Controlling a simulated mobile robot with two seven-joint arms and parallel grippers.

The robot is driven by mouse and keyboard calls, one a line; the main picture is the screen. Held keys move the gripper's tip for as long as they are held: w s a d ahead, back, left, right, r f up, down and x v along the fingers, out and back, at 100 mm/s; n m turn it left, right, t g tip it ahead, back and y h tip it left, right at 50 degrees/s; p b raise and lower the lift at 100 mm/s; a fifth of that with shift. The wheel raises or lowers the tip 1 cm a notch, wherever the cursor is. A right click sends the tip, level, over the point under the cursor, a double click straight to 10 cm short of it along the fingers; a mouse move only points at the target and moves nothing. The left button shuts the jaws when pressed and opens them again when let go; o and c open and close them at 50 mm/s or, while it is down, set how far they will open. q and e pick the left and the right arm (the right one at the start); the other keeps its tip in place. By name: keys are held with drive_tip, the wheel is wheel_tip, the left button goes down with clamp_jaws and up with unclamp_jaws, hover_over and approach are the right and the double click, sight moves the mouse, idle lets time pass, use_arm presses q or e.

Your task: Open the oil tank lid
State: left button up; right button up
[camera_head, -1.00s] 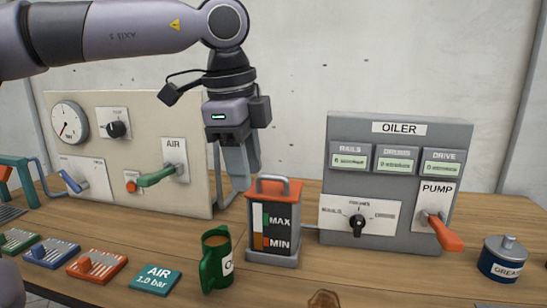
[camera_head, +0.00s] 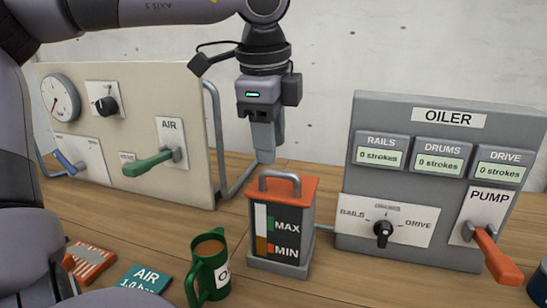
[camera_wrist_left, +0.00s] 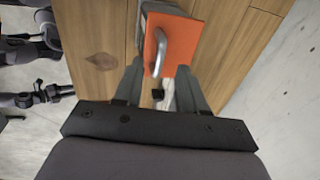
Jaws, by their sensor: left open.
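The oil tank (camera_head: 277,236) is a dark grey box with MAX and MIN marks on its front, standing on the wooden table. Its orange lid (camera_head: 296,188) is on top, with a grey arched handle (camera_head: 280,177). My left gripper (camera_head: 266,156) points down just above and behind the lid, its fingers apart from the handle. In the left wrist view the lid (camera_wrist_left: 178,50) and handle (camera_wrist_left: 160,52) lie ahead of the two open fingers (camera_wrist_left: 162,72), roughly between them. Nothing is held. My right gripper is not in view.
A green mug (camera_head: 207,268) with brown contents stands left of the tank. The grey OILER panel (camera_head: 400,183) with its orange PUMP lever (camera_head: 497,255) is to the right. A beige AIR panel (camera_head: 135,90) stands behind left.

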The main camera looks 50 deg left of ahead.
sight(272, 171)
use_arm(q)
drive_tip(key=shift+w+a+f, duration=0.1)
drive_tip(key=shift+w+f, duration=0.1)
drive_tip(key=shift+f, duration=0.85)
drive_tip(key=shift+w+a+f, duration=0.1)
drive_tip(key=shift+w+f, duration=0.1)
drive_tip(key=shift+f, duration=0.8)
clamp_jaws()
drive_tip(key=shift+a, duration=0.1)
